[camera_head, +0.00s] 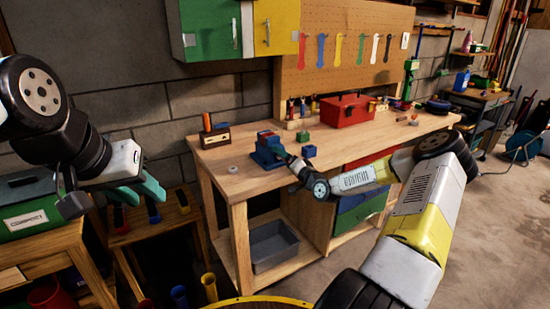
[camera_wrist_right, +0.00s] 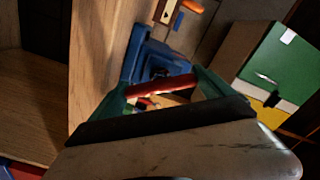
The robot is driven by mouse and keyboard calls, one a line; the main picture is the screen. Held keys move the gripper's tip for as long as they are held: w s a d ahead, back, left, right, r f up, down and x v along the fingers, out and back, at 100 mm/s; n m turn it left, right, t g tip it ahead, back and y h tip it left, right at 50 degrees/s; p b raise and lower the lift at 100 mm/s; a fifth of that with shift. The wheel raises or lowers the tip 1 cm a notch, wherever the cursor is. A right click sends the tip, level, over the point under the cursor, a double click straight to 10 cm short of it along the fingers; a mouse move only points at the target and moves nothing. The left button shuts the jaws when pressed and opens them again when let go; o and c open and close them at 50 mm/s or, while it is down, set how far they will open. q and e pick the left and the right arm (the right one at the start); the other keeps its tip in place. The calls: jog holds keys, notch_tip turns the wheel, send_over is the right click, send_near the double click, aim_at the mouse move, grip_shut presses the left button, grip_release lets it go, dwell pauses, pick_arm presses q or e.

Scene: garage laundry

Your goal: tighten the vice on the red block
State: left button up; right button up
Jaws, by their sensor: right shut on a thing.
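The blue vice (camera_head: 266,157) stands near the left front corner of the wooden workbench. A small red patch (camera_head: 267,133) shows at its top; I cannot tell how firmly the jaws hold it. In the right wrist view the blue vice body (camera_wrist_right: 172,62) lies just beyond my right gripper (camera_wrist_right: 161,90). A red bar (camera_wrist_right: 163,86), which looks like the vice handle, spans between its green fingers. My right gripper (camera_head: 293,165) is at the vice's front and shut on this bar. My left gripper (camera_head: 140,191) has its teal fingers apart, empty, above the low stool at left.
On the workbench (camera_head: 226,181) stand a red toolbox (camera_head: 348,111), a green block (camera_head: 302,137), a blue block (camera_head: 309,151) and a wooden holder (camera_head: 213,136). A green case (camera_head: 30,215) lies at far left. Bench space right of the vice is partly clear.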

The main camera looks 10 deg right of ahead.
jog(key=shift+m, duration=0.5)
jog(key=o, duration=1.1)
jog(key=shift+s+f, duration=0.1)
jog(key=shift+f, duration=0.1)
